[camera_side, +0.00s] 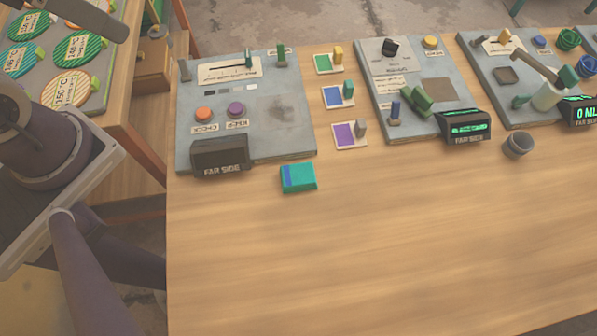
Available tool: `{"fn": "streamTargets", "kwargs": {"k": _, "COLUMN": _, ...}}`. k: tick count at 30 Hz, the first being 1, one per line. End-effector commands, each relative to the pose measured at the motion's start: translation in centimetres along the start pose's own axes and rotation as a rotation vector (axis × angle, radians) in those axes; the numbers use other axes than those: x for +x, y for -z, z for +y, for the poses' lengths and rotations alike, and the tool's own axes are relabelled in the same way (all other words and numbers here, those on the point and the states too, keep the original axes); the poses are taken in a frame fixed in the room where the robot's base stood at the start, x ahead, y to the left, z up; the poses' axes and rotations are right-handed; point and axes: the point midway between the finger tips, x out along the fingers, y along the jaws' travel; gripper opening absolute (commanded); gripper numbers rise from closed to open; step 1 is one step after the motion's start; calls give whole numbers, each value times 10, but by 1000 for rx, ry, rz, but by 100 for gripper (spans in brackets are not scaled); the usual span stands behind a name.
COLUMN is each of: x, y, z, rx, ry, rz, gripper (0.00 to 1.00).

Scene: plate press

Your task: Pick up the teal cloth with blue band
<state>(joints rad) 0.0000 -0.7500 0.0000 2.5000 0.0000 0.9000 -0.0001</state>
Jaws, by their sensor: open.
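The teal cloth with a blue band (303,177) lies on the wooden table, just in front of the left grey panel. It looks like a small, flat, folded block. Its blue band runs along its left side. Nothing touches it from above. My gripper is not in view; only parts of my arm show at the left edge.
The left grey panel (240,135) carries orange and purple buttons and a dark "FAR SIDE" display (219,158). Small coloured cards with pegs (338,92) stand to its right. A grey cup (518,145) stands farther right. The table front (380,250) is clear.

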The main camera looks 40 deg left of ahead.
Motion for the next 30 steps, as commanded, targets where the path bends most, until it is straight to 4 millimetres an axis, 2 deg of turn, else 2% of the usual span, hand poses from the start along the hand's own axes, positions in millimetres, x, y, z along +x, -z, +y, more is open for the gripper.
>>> {"fn": "streamTargets", "kwargs": {"k": 2, "x": 1, "y": 3, "z": 2, "rx": -11, "ry": -7, "rz": -9, "gripper": 85}}
{"fn": "streamTargets", "kwargs": {"k": 5, "x": 12, "y": 23, "z": 18, "rx": -88, "ry": -44, "rz": -71, "gripper": 85}}
{"fn": "streamTargets", "kwargs": {"k": 8, "x": 41, "y": 51, "z": 55, "rx": -233, "ry": -73, "rz": -184, "gripper": 85}}
{"fn": "streamTargets", "kwargs": {"k": 9, "x": 58, "y": 58, "z": 75, "rx": -297, "ry": -70, "rz": -231, "gripper": 85}}
{"fn": "streamTargets", "kwargs": {"k": 11, "x": 85, "y": 64, "z": 108, "rx": -390, "ry": -52, "rz": -298, "gripper": 85}}
{"fn": "streamTargets", "kwargs": {"k": 13, "x": 120, "y": 58, "z": 148, "rx": -493, "ry": -8, "rz": -367, "gripper": 85}}
{"fn": "streamTargets", "kwargs": {"k": 15, "x": 155, "y": 43, "z": 184, "rx": -582, "ry": 48, "rz": -416, "gripper": 85}}
{"fn": "streamTargets", "kwargs": {"k": 19, "x": 202, "y": 6, "z": 231, "rx": -701, "ry": 141, "rz": -458, "gripper": 85}}
{"fn": "streamTargets", "kwargs": {"k": 23, "x": 224, "y": -15, "z": 248, "rx": -760, "ry": 187, "rz": -465, "gripper": 85}}
{"fn": "streamTargets", "kwargs": {"k": 30, "x": 253, "y": -35, "z": 248, "rx": -770, "ry": 197, "rz": -467, "gripper": 85}}
